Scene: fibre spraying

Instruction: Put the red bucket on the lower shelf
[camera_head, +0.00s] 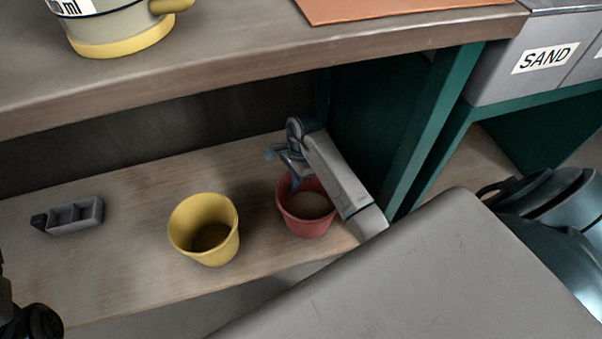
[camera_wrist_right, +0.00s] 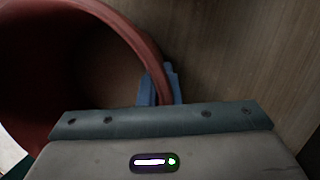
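The red bucket (camera_head: 307,222) stands upright at the right part of the lower shelf (camera_head: 130,265), with brownish contents or bottom showing inside. My right gripper (camera_head: 296,183) reaches down to the bucket's far rim. In the right wrist view the bucket (camera_wrist_right: 150,40) fills the upper left, and the blue fingers of my right gripper (camera_wrist_right: 160,88) sit close together on either side of its rim, shut on it. The bucket appears to rest on the shelf; its underside is hidden. My left gripper does not show; only dark parts appear at the lower left corner.
A yellow bucket (camera_head: 205,238) stands left of the red one, with a small gap. A grey compartment box (camera_head: 76,216) lies farther left. The upper tabletop (camera_head: 230,50) overhangs the shelf. A green side panel (camera_head: 430,130) closes the right end. A SAND bin (camera_head: 540,60) is beyond.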

